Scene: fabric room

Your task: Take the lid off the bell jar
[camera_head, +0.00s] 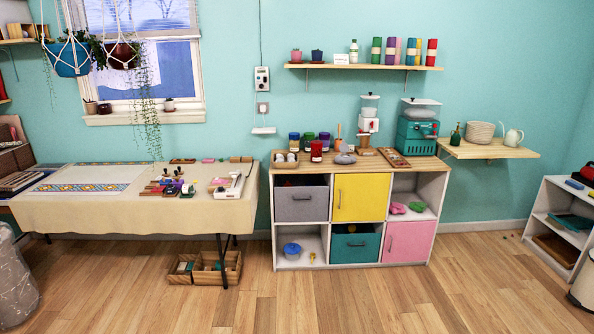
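I cannot pick out a bell jar with certainty at this distance. Several small lidded jars, among them a red one (316,151) and a purple one (324,141), stand on the wooden top of the cabinet (345,176). Neither of my grippers shows in the head view.
A cloth-covered table (110,205) with small tools stands at the left. A wall shelf (365,67) hangs above the cabinet. A small shelf (490,149) holds a bowl and watering can. The wooden floor (300,305) in front is clear.

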